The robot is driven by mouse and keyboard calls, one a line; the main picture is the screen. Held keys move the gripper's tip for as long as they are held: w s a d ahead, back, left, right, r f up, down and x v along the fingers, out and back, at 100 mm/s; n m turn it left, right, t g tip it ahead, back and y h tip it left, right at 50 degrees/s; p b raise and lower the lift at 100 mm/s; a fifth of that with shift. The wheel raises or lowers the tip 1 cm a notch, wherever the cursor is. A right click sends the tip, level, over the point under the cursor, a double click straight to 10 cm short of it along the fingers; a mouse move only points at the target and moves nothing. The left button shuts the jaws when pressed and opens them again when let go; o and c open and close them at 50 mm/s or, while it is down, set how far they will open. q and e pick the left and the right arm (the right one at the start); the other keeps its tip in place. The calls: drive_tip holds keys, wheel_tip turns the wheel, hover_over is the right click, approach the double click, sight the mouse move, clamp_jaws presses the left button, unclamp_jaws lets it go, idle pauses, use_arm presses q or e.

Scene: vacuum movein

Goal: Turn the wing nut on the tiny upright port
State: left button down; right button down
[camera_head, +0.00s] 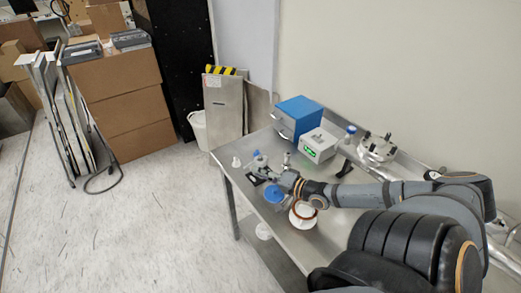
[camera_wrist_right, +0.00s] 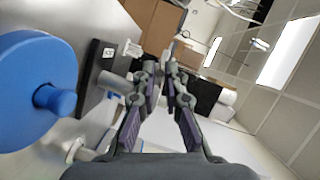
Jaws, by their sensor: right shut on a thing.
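My right gripper (camera_head: 268,174) reaches in from the right, low over the metal table. In the right wrist view its two fingers (camera_wrist_right: 171,62) come together at the tips. They are shut on a small grey metal piece (camera_wrist_right: 177,44), which looks like the wing nut on the tiny port. The fingertips hide most of it, so its wing angle cannot be told. The port's base cannot be made out in the head view. My left gripper is not in view.
A blue round part (camera_head: 275,195) and a black plate (camera_wrist_right: 97,77) lie close beside the gripper. A white ring-topped vessel (camera_head: 303,214) stands nearer. A blue box (camera_head: 298,117) and a white instrument (camera_head: 318,145) stand at the table's back. Floor left of the table is clear.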

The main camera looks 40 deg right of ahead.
idle(0.3)
drive_tip(key=c, duration=1.7)
unclamp_jaws()
drive_tip(key=shift+r+n+h+p, duration=0.3)
drive_tip(key=shift+n+p, duration=0.5)
drive_tip(key=shift+p, duration=0.15)
drive_tip(key=shift+n+g+h+p, duration=0.3)
drive_tip(key=shift+n+g+p, duration=0.1)
drive_tip(key=shift+n+p, duration=0.25)
drive_tip(key=shift+a+n+h+p, duration=0.1)
drive_tip(key=shift+n+h+p, duration=0.2)
drive_tip(key=shift+n+p, duration=0.2)
drive_tip(key=shift+f+n+g+h, duration=0.1)
drive_tip(key=shift+n+g+h, duration=0.25)
drive_tip(key=shift+n, duration=0.3)
